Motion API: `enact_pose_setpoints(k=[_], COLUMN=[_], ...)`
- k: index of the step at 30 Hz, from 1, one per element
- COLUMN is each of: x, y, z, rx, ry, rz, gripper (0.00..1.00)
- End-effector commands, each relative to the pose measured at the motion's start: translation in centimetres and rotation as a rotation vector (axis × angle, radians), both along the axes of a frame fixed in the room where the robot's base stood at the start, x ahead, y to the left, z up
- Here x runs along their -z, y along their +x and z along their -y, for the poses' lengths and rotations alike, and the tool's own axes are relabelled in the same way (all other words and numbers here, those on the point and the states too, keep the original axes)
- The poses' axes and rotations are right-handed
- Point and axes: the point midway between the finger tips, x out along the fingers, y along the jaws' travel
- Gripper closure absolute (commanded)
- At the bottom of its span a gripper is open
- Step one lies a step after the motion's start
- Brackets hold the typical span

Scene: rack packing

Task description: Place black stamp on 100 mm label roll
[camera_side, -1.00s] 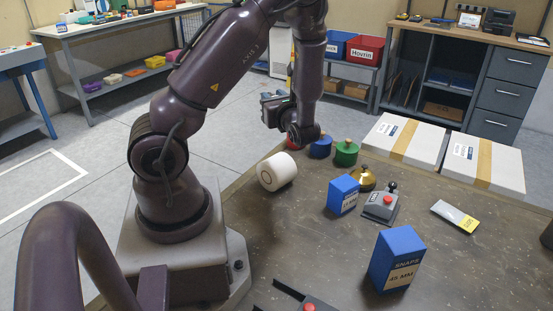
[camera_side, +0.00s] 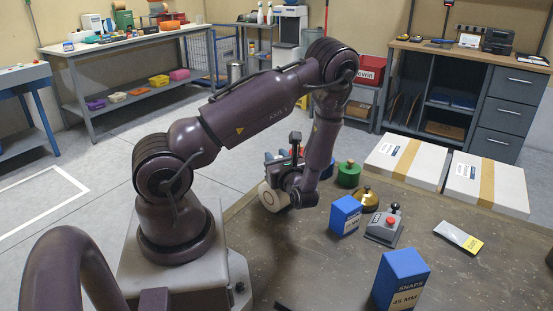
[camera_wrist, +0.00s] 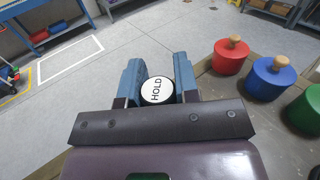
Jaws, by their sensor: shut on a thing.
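My gripper (camera_wrist: 157,62) is shut on the black stamp, whose round white face marked HOLD (camera_wrist: 157,90) shows between the blue-grey fingers in the wrist view. In the side view my gripper (camera_side: 280,157) is low beside the label roll (camera_side: 268,198). The roll is a pale cylinder lying on its side on the table, its round end showing. My wrist covers part of it. I cannot read a size on it or tell whether the stamp touches it. The roll does not show in the wrist view.
Red (camera_wrist: 230,57), blue (camera_wrist: 268,78) and green (camera_wrist: 305,110) knobbed cylinders stand at the table edge. A blue box (camera_side: 346,215), brass bell (camera_side: 369,200), red-button switch (camera_side: 384,228) and 45 mm box (camera_side: 400,280) stand rightward. Two white cartons (camera_side: 408,163) lie behind. The front middle table is mostly clear.

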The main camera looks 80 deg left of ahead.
Motion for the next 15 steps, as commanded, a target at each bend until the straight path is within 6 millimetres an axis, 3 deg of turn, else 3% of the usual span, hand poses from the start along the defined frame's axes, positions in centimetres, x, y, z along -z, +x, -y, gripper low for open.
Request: enact_pose_setpoints(k=[8, 9, 12, 15], x=[0.18, 0.26, 0.21, 0.2], y=[0.02, 0.04, 0.03, 0.02], z=[0.01, 0.01, 0.0, 0.01], rx=[0.001, 0.001, 0.0, 0.0], ry=[0.0, 0.0, 0.0, 0.0], rz=[-0.001, 0.0, 0.0, 0.0], gripper=[0.94, 0.69, 0.46, 0.45])
